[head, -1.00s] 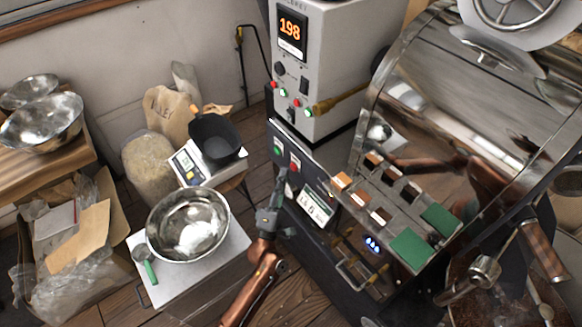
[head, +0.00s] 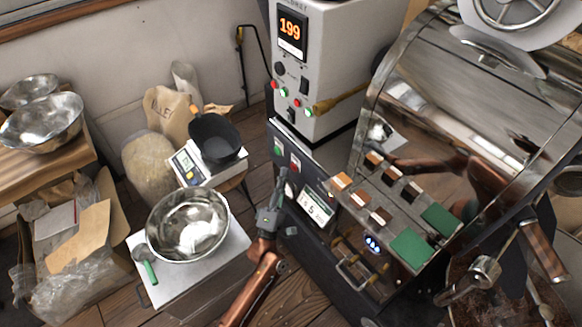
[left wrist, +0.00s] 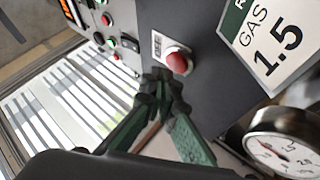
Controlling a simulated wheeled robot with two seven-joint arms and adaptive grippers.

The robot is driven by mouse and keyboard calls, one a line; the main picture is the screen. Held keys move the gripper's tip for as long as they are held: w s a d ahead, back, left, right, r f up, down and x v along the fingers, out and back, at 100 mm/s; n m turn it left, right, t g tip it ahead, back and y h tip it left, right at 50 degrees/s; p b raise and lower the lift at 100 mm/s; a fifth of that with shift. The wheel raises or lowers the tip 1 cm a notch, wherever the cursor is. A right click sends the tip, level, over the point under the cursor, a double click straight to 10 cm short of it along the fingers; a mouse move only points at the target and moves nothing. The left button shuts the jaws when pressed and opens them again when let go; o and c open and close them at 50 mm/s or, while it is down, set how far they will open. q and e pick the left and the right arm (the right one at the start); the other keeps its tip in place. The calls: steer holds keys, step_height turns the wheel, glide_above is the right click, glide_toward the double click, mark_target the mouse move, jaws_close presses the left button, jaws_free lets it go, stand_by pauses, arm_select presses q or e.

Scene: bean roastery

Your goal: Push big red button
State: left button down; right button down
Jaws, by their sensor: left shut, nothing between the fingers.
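The big red button (left wrist: 178,62) sits on a pale round base on the dark front panel, under a small white label, in the left wrist view. In the head view the red button (head: 294,163) is small, right of a green one on the dark cabinet. My left gripper (left wrist: 160,82) is shut and empty, its fingertips just below and left of the button in the wrist view. Whether they touch it cannot be told. In the head view my left gripper (head: 279,176) is beside the cabinet front. My right gripper does not show.
A gauge (left wrist: 285,142) and a gas sign (left wrist: 268,38) are right of the button in the wrist view. A steel bowl (head: 188,226) stands on a white table to the left. The roaster drum (head: 450,110) fills the right. A black scoop (head: 215,138) rests on a scale.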

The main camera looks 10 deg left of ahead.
arm_select(q)
steer(key=shift+w+d, duration=0.2)
steer(key=shift+w+d, duration=0.25)
steer(key=shift+w, duration=0.1)
stand_by(0.8)
steer(key=shift+s, duration=0.1)
steer(key=shift+s+a, duration=0.5)
steer(key=shift+s, duration=0.1)
steer(key=s+a+p, duration=0.1)
steer(key=s, duration=0.1)
steer(key=s+a+p, duration=0.1)
steer(key=s+a, duration=0.1)
stand_by(0.6)
